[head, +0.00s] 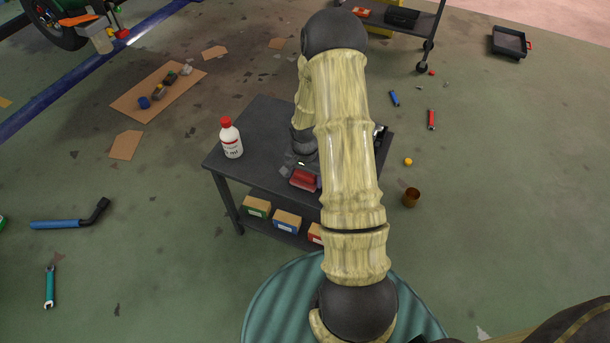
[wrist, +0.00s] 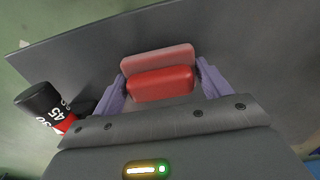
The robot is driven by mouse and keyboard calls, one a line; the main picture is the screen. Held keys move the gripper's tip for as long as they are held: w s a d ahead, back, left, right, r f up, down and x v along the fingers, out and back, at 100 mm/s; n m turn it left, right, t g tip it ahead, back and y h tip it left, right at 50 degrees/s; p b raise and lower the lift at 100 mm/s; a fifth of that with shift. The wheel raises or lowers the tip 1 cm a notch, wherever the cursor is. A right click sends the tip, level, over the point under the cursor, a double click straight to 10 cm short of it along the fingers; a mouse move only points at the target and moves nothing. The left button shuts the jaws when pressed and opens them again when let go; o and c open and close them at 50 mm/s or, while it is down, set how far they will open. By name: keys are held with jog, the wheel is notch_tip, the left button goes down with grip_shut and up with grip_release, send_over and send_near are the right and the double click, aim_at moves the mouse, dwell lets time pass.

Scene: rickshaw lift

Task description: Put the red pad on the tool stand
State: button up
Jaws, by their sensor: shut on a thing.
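The red pad (head: 303,180) is between the fingers of my gripper (head: 305,184), over the near part of a dark grey stand (head: 262,118) with a flat top and a lower shelf. In the wrist view, the purple fingers of my gripper (wrist: 161,88) are closed on the two ends of the red pad (wrist: 162,84). A paler red strip shows along the pad's far side. The dark flat top (wrist: 245,45) fills the view behind it. I cannot tell whether the pad touches the top. My arm hides much of the stand's right part.
A white bottle with a red cap (head: 231,140) stands on the top's left. A black and white object (head: 380,133) is at its right edge. A black cylinder with numbers (wrist: 42,103) shows in the wrist view. Small boxes (head: 287,222) fill the lower shelf. Tools lie on the floor.

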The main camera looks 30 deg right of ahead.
aim_at(305, 173)
jog(key=o, duration=1.1)
jog(key=shift+c, duration=0.2)
notch_tip(305, 173, up, 12)
jog(key=p, duration=0.2)
jog(key=shift+p, duration=0.35)
jog(key=shift+r, duration=0.1)
jog(key=s+a+r+n+t, duration=0.2)
jog(key=s+a+r+n, duration=0.8)
jog(key=s+a+r, duration=0.2)
jog(key=shift+s+a+r+t, duration=0.3)
jog(key=shift+a+r, duration=0.25)
jog(key=shift+a, duration=0.25)
